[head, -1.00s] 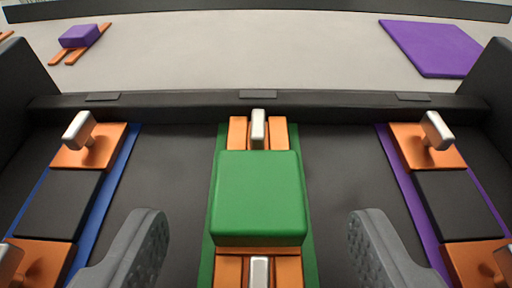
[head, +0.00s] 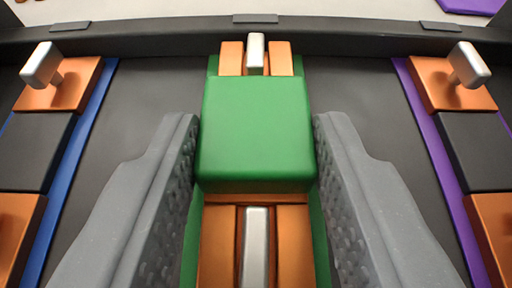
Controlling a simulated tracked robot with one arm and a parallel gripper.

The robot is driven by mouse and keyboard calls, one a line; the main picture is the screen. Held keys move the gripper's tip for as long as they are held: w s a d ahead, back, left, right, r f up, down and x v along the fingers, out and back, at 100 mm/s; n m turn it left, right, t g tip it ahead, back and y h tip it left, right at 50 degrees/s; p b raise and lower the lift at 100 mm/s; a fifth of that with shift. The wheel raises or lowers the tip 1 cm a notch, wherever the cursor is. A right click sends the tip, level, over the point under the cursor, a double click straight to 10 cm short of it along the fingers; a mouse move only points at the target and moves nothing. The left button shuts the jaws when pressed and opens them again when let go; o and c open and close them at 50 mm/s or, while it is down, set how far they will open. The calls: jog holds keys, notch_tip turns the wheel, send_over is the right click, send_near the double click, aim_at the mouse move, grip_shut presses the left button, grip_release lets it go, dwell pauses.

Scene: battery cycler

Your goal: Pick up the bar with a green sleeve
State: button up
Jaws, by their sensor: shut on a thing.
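The bar with a green sleeve (head: 256,130) lies in the middle of the view, on a green strip (head: 320,240). Its copper-coloured ends (head: 219,245) stick out in front of and behind the sleeve. A silver clamp (head: 256,55) sits at its far end and another silver clamp (head: 256,245) at its near end. My gripper (head: 256,145) is shut on the green sleeve, one grey finger against each side. The bar still appears to lie on the strip. The fingers hide parts of the strip's edges.
A black-sleeved bar (head: 38,150) with a silver clamp (head: 41,65) is on a blue strip at left. Another black-sleeved bar (head: 478,150) is on a purple strip at right. A dark wall (head: 150,45) runs behind. A purple pad (head: 470,5) lies beyond it.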

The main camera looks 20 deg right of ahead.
aim_at(254, 108)
notch_tip(254, 108, up, 3)
jog(key=shift+r+p, duration=0.2)
jog(key=shift+p, duration=0.15)
jog(key=shift+s+r, duration=0.1)
jog(key=shift+s, duration=0.2)
jog(key=s, duration=0.4)
jog(key=s+b, duration=0.1)
jog(key=s, duration=0.3)
jog(key=s+b, duration=0.1)
jog(key=s, duration=0.4)
jog(key=shift+a+r, duration=0.3)
jog(key=shift+r, duration=0.05)
jog(key=shift+s+r+b, duration=0.25)
jog(key=shift+s+b, duration=0.9)
jog(key=shift+b, duration=1.5)
